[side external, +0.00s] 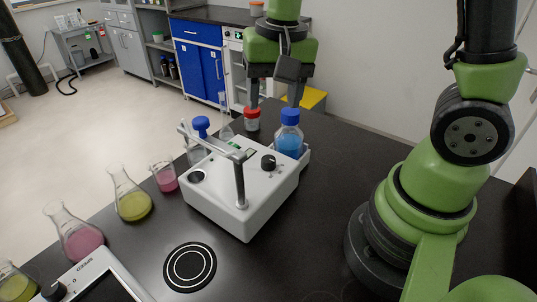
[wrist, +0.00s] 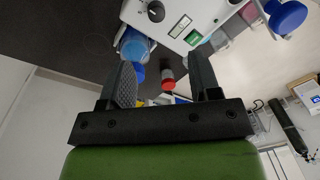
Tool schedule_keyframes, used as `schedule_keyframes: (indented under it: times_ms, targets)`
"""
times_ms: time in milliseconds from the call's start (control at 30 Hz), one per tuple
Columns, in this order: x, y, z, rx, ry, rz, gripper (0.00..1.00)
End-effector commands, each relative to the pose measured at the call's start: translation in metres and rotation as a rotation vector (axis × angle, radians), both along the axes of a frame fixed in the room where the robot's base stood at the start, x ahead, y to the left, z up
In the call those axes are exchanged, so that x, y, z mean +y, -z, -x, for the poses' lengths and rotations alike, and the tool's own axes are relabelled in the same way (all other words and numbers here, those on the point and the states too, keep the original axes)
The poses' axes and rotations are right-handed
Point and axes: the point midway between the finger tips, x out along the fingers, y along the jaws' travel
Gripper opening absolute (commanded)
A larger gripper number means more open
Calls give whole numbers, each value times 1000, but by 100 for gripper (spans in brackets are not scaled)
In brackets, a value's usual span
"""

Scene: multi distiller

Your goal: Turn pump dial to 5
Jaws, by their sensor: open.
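The pump is a white box (side external: 240,190) on the black bench, with a small lit display (side external: 236,145) on top. Its black round dial (side external: 268,162) sits on the top face near the blue-capped bottle. In the wrist view the dial (wrist: 156,11) is at the top edge, with the display (wrist: 181,26) beside it. The dial's setting is too small to read. My gripper (side external: 274,98) is open and empty, behind and above the pump, apart from the dial. In the wrist view its two black fingers (wrist: 161,62) are spread, with the dial beyond their tips.
A blue-capped bottle (side external: 289,140) stands in a holder beside the pump, and a red-capped jar (side external: 252,120) stands behind. A metal post (side external: 239,182) rises from the pump. Flasks of yellow (side external: 133,207) and pink liquid (side external: 82,241) line the left edge. The bench right of the pump is clear.

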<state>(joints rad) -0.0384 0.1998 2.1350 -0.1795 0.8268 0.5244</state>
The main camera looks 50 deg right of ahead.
Motion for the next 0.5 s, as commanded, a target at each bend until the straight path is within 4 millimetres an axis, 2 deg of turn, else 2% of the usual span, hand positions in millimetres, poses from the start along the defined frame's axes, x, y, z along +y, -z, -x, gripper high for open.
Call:
schedule_keyframes:
  times_ms: [33, 100, 367, 500]
  targets:
    - [0, 12, -4, 37, 16, 8, 57]
    - [-1, 23, -8, 68, 36, 16, 57]
    - [-2, 48, -11, 103, 59, 26, 57]
    - [-2, 72, -10, 105, 58, 25, 57]
